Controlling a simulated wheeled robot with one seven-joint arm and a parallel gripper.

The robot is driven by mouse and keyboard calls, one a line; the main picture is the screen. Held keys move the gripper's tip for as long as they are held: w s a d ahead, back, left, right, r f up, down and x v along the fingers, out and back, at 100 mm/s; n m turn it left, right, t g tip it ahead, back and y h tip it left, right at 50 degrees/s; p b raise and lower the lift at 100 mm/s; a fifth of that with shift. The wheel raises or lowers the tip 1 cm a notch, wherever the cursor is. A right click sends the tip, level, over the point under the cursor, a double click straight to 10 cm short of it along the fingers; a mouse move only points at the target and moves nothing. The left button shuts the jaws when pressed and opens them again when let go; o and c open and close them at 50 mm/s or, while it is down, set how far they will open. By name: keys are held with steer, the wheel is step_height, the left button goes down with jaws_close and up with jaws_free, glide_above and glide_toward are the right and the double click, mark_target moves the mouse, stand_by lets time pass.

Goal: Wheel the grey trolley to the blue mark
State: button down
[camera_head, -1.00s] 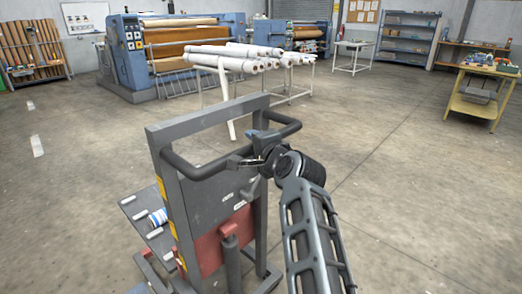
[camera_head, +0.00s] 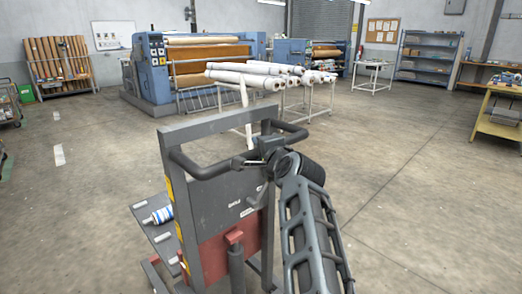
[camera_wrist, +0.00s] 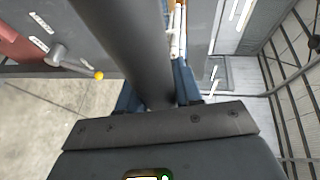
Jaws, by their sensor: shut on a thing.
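The grey trolley (camera_head: 222,205) stands right in front of me in the head view, with an upright grey frame, dark panel, reddish lower part and low deck. Its dark tubular handle (camera_head: 200,173) has two loops at the top. My gripper (camera_head: 262,148) is shut on the handle's right part. In the wrist view, the handle bar (camera_wrist: 135,45) runs between my blue-grey fingers (camera_wrist: 157,97). No blue mark shows in either view; the trolley hides part of the floor.
A rack of white rolls (camera_head: 270,77) stands ahead, with a blue calender press (camera_head: 150,75) behind it. A yellow-topped table (camera_head: 500,120) is at the right and a cart (camera_head: 8,105) at the left edge. Floor at left and right is clear; white dashes (camera_head: 59,154) mark it.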

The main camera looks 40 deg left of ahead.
steer(key=c, duration=0.8)
jaws_free()
steer(key=shift+c, duration=0.2)
steer(key=shift+d, duration=0.1)
steer(key=v, duration=0.7)
steer(key=shift+d+p, duration=0.3)
steer(key=shift+p, duration=0.15)
steer(key=shift+s, duration=0.1)
